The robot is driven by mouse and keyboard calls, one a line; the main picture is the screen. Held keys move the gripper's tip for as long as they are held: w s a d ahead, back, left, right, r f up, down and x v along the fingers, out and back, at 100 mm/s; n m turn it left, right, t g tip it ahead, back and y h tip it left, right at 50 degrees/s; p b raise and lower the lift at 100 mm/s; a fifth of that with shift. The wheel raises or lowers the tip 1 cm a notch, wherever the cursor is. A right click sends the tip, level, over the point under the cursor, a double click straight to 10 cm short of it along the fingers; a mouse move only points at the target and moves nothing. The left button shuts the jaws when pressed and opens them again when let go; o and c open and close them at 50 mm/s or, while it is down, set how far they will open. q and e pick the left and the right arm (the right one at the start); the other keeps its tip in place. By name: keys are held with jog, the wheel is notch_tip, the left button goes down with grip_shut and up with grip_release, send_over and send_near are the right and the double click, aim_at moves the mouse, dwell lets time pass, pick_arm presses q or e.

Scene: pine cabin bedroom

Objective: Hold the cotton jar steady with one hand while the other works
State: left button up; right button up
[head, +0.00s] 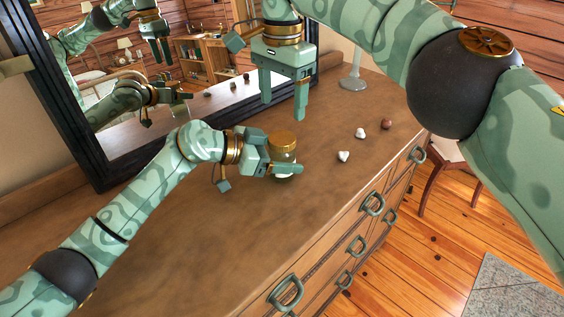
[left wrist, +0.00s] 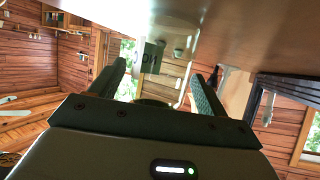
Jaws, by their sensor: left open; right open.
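In the left wrist view the jar's dark label (left wrist: 152,57), appearing upside down, shows between the open fingers (left wrist: 162,80). My right gripper (head: 284,107) is open and empty, pointing down above and just behind the jar. Two white tufts, likely cotton (head: 344,156) (head: 360,133), lie to the right.
A reddish-brown ball (head: 387,124) lies beyond the white tufts. A grey lamp base (head: 353,82) stands at the back right. A dark-framed mirror (head: 150,160) borders the dresser (head: 215,240) on the left. The near dresser top is clear, and its drawer edge drops to the floor.

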pick_arm(q)
jog(key=shift+s, duration=0.1)
jog(key=c, duration=1.4)
jog(key=o, duration=1.4)
jog(key=shift+a+r, duration=0.1)
jog(key=shift+a, duration=0.05)
